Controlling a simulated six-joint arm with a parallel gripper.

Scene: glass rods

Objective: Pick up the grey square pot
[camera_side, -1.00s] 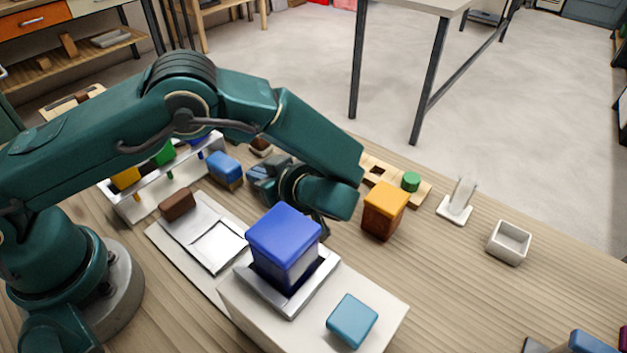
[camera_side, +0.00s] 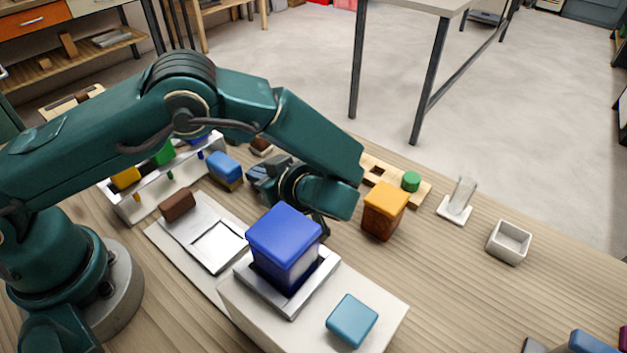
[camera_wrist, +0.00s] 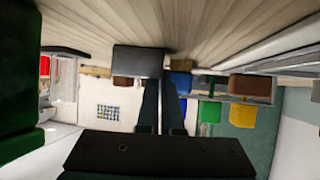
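A small light grey square pot (camera_side: 509,242), open at the top, stands upright on the table at the right of the side view. My gripper (camera_side: 262,176) is far to its left, behind the blue-lidded box, pointing away from the pot toward the back left. In the wrist view my two dark fingers (camera_wrist: 161,82) lie close together, and whether they touch is unclear. A dark grey block (camera_wrist: 138,62) shows at the fingertips, mostly off to the left one. I cannot tell whether it is held or only behind them.
A blue-lidded box (camera_side: 284,243) stands on a white block with a teal lid (camera_side: 352,320). An orange-topped wooden box (camera_side: 384,210) is right of my gripper. A clear tube on a white stand (camera_side: 459,200) is left of the pot. Table in front of the pot is clear.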

